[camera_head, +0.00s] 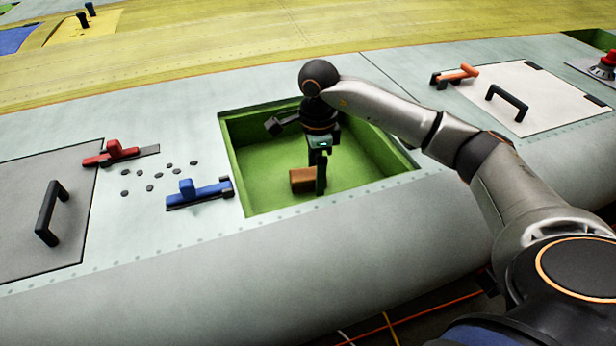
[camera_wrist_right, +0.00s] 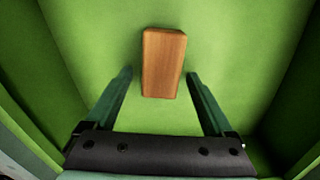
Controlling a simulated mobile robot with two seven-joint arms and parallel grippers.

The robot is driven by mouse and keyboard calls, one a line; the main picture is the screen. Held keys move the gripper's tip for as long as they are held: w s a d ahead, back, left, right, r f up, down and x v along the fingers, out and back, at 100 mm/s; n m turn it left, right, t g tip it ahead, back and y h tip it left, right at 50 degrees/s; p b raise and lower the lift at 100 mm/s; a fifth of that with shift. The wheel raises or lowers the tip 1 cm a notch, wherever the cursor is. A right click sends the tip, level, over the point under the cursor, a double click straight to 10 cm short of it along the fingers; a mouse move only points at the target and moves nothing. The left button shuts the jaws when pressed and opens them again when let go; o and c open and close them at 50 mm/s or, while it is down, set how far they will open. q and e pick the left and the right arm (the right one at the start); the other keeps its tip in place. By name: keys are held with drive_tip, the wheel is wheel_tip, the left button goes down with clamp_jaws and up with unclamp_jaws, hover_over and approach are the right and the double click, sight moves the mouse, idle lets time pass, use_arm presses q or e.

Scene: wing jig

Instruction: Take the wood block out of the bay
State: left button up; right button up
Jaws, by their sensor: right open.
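The wood block (camera_head: 301,180) is a small brown block on the green floor of the open bay (camera_head: 262,195), partly hidden behind my right gripper in the head view. My right gripper (camera_head: 321,188) reaches down into the bay, close beside the block. In the right wrist view the block (camera_wrist_right: 162,62) lies ahead of the right gripper (camera_wrist_right: 158,78), lined up between its two spread fingers. The gripper is open and empty. I cannot tell whether a finger touches the block. My left gripper is not in view.
The bay has green walls and a rim flush with the wing skin. Left of it are a blue clamp (camera_head: 198,192), a red clamp (camera_head: 118,152), several dark fasteners (camera_head: 158,176) and a grey handled panel (camera_head: 45,230). A white handled panel (camera_head: 530,97) lies at right.

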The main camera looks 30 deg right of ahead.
drive_tip(key=shift+c, duration=0.3)
clamp_jaws()
idle(0.4)
